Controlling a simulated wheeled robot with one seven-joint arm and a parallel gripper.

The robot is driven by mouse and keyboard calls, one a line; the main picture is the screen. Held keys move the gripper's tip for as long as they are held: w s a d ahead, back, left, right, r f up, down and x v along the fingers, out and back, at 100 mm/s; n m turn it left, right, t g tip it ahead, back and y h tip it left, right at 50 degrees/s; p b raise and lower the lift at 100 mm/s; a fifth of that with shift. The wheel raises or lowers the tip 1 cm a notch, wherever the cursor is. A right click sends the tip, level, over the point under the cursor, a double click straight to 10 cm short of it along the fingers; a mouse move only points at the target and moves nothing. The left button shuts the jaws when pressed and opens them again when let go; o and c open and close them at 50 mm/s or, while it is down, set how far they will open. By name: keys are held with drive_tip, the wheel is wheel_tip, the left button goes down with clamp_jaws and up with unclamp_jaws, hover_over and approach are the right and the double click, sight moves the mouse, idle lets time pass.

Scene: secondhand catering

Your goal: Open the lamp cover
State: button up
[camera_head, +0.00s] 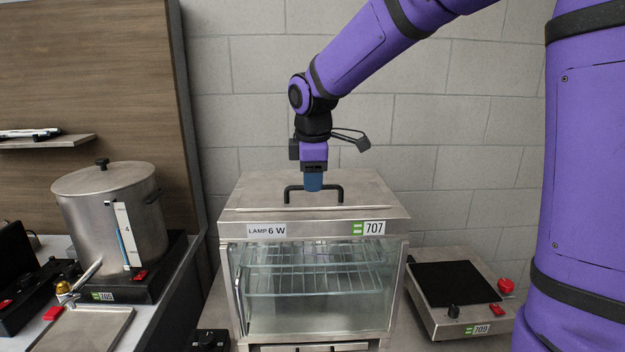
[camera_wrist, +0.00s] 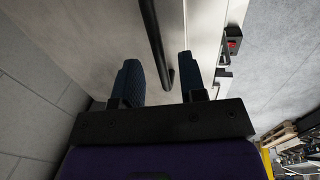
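The lamp cover (camera_head: 250,190) is the flat steel top of a glass-fronted cabinet labelled "LAMP 6 W" and 707, and it lies closed. A black bar handle (camera_head: 331,188) stands on it. My gripper (camera_head: 313,184) points down at the handle's middle, and its blue fingers overlap the bar in the head view. In the wrist view, the two fingers of my gripper (camera_wrist: 158,64) are apart, and the black handle (camera_wrist: 154,40) runs between them with a gap on each side. I cannot tell how deep the bar sits between the fingers.
The cabinet's glass front (camera_head: 310,280) shows wire racks inside. A steel pot (camera_head: 110,215) stands on a black base at the left. A hot plate (camera_head: 455,290) with a red button stands at the right. A block wall (camera_head: 430,120) is close behind the cabinet.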

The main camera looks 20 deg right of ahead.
drive_tip(key=shift+f, duration=0.4)
drive_tip(key=shift+c, duration=0.2)
clamp_jaws()
drive_tip(key=shift+w+d+r, duration=0.1)
drive_tip(key=shift+w, duration=0.05)
